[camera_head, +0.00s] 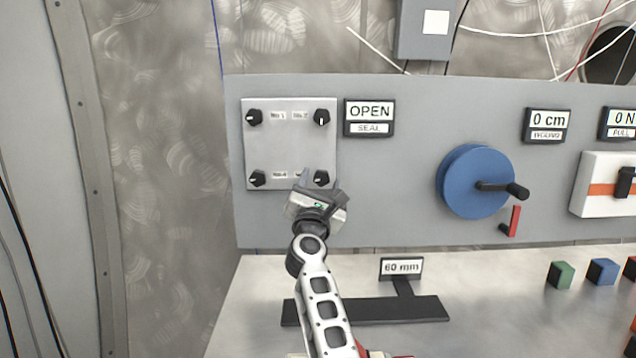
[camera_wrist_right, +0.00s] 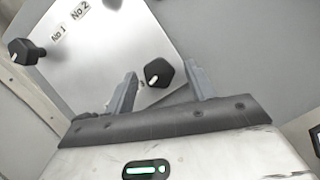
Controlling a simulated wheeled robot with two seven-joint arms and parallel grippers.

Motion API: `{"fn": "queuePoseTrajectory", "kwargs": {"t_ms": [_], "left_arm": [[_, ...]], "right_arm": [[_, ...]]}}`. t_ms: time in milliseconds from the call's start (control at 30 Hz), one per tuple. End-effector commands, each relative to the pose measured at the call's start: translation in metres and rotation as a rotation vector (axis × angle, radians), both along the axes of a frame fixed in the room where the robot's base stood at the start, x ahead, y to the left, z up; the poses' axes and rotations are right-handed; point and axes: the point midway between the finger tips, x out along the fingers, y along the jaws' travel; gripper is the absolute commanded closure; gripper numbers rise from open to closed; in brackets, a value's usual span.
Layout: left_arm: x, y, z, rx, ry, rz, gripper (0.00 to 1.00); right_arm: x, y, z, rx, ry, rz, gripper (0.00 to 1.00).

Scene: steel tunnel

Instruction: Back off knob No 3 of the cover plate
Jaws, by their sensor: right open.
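The light grey cover plate (camera_head: 290,148) on the wall panel carries a black knob near each corner. The upper labels read No 1 and No 2; the lower ones are small or partly hidden. The lower right knob (camera_head: 321,177), by its place No 3, has its own label mostly hidden by my right gripper (camera_head: 321,187). In the right wrist view this knob (camera_wrist_right: 158,73) shows between the two open fingers (camera_wrist_right: 162,71), with a gap on each side. Its white mark points down and left there. Whether the fingertips reach around it in depth, I cannot tell. My left gripper is out of view.
A sign (camera_head: 369,118) reading OPEN over SEAL hangs right of the plate. Further right are a blue wheel (camera_head: 470,180) with a black crank and a red handle (camera_head: 514,219). Below, a 60 mm sign (camera_head: 401,268) and small blocks (camera_head: 602,271) stand on the bench.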

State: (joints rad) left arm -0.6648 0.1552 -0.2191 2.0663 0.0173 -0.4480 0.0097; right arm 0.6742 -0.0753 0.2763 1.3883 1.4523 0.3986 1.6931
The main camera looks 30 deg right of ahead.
Motion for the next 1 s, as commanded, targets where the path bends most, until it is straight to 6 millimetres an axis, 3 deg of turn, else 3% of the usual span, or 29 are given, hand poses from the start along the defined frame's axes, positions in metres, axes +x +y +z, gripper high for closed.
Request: {"fn": "queuePoseTrajectory", "kwargs": {"t_ms": [67,233,667,1000], "left_arm": [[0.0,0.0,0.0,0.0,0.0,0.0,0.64],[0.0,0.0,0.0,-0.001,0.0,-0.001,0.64],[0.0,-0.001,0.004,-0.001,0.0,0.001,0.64],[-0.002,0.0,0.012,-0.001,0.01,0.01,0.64]], "right_arm": [[0.0,0.0,0.0,0.0,0.0,0.0,0.45],[0.0,0.0,0.0,0.0,-0.001,0.0,0.9],[-0.001,-0.001,0.001,-0.056,0.034,-0.001,0.9],[-0.002,-0.003,0.002,-0.274,0.169,-0.002,0.9]]}}
